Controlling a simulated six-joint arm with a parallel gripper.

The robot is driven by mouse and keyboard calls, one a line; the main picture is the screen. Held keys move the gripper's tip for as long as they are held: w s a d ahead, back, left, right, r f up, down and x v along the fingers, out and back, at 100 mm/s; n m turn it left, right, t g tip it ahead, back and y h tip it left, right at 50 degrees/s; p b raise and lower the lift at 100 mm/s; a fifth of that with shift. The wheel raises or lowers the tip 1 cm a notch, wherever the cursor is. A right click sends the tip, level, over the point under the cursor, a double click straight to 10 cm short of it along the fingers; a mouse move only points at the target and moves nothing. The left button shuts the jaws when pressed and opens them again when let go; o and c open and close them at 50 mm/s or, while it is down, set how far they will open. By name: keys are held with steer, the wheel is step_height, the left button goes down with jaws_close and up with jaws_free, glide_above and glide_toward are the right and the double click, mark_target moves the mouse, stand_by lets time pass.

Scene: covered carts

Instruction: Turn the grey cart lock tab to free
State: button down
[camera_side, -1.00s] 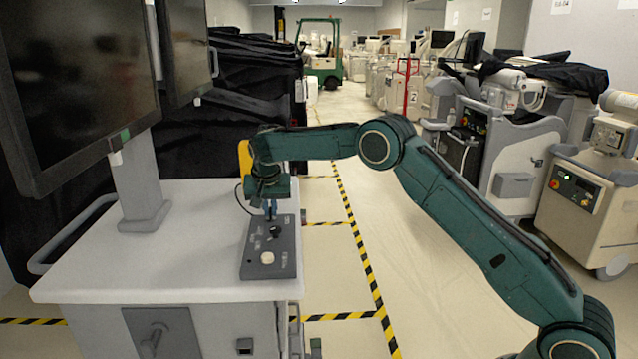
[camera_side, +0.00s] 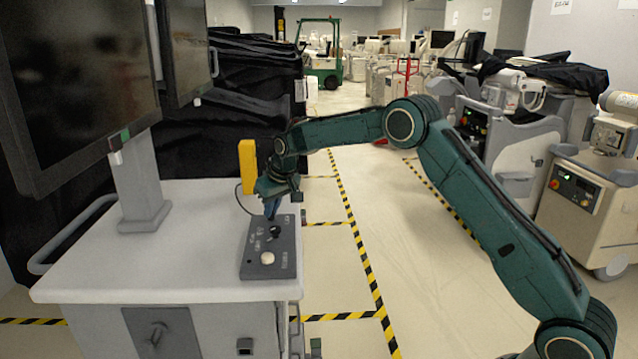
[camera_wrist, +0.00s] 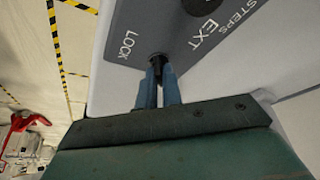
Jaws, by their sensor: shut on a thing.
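The grey control panel (camera_side: 250,268) lies on the right side of the white cart's top (camera_side: 190,262). In the wrist view the panel (camera_wrist: 135,22) carries printed words including LOCK, EXT and STEPS. The lock tab (camera_wrist: 157,61) is a small dark piece beside the word LOCK. My gripper (camera_side: 271,211) is at the panel's far end, tilted, with its blue fingers reaching down. In the wrist view the gripper (camera_wrist: 158,84) is shut on the tab, with a finger on each side. The fingers hide most of the tab, so I cannot tell its angle.
A dark knob (camera_side: 275,231) and a round white button (camera_side: 267,258) sit nearer on the panel. A large monitor (camera_side: 80,80) stands on the cart at left. A yellow block (camera_side: 247,166) stands behind the panel. The aisle floor at right is clear.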

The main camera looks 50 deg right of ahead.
mark_target(284, 219)
steer(key=n, duration=0.2)
steer(key=n+y, duration=0.1)
steer(key=n, duration=0.1)
steer(key=n+y, duration=0.1)
steer(key=shift+w+d+n, duration=0.1)
steer(key=shift+d+n, duration=0.15)
steer(key=shift+n, duration=0.15)
steer(key=shift+r+n+g+y, duration=0.1)
steer(key=shift+n+g+y, duration=0.5)
steer(key=shift+n, duration=1.3)
steer(key=c, duration=1.6)
jaws_free()
steer(key=shift+o, duration=0.2)
steer(key=v, duration=0.7)
steer(key=shift+d+r, duration=0.15)
steer(key=shift+r, duration=0.1)
